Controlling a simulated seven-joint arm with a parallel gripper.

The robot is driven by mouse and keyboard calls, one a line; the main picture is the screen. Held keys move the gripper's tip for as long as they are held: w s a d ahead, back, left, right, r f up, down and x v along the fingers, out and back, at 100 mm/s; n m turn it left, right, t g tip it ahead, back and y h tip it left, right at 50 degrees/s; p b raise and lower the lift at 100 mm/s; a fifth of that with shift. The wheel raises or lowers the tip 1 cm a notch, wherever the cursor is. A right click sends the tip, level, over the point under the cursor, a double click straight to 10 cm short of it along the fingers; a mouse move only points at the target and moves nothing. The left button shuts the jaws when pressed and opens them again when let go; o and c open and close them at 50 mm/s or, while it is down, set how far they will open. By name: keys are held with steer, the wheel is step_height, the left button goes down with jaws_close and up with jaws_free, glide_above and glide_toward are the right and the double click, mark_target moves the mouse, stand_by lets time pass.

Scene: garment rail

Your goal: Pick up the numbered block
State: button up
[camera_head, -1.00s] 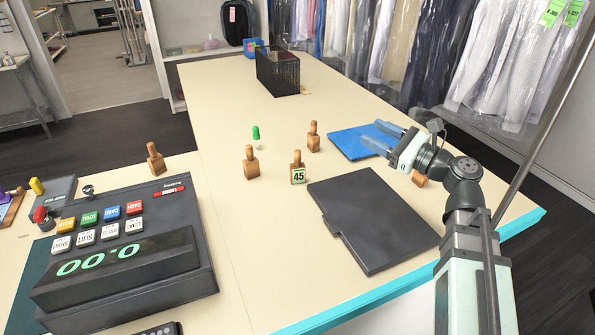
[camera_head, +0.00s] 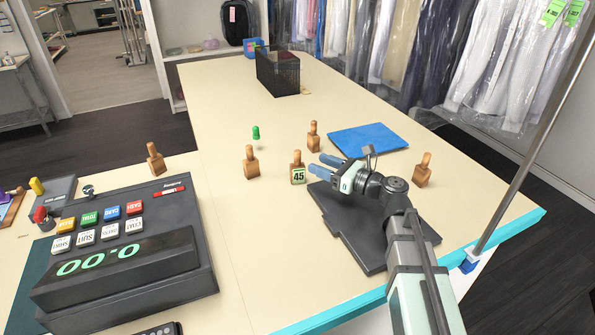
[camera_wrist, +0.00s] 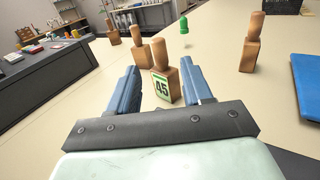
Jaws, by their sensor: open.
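The numbered block (camera_head: 298,170) is a small wooden stamp-like block with an upright handle and a green-and-white label reading 45. It stands upright on the cream counter. In the wrist view the block (camera_wrist: 165,78) is ahead of my gripper, in line with the gap between the fingers, its label facing me. My gripper (camera_head: 318,167) is open and empty, with blue fingers, just right of the block in the head view. In the wrist view my gripper (camera_wrist: 166,78) has its fingertips on either side of the block's lower part; whether they touch it I cannot tell.
Similar wooden blocks stand at left (camera_head: 251,162), behind (camera_head: 313,137), right (camera_head: 422,170) and far left (camera_head: 155,158). A green-topped peg (camera_head: 256,133) stands behind. A dark flat board (camera_head: 365,245) lies under my arm. A blue folder (camera_head: 368,139), wire basket (camera_head: 278,72) and cash register (camera_head: 125,250) are around.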

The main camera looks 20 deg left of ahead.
mark_target(298, 165)
steer(key=shift+f+x, duration=0.15)
steer(key=shift+x, duration=2)
steer(key=shift+f+x, duration=0.15)
steer(key=shift+x, duration=2)
jaws_close()
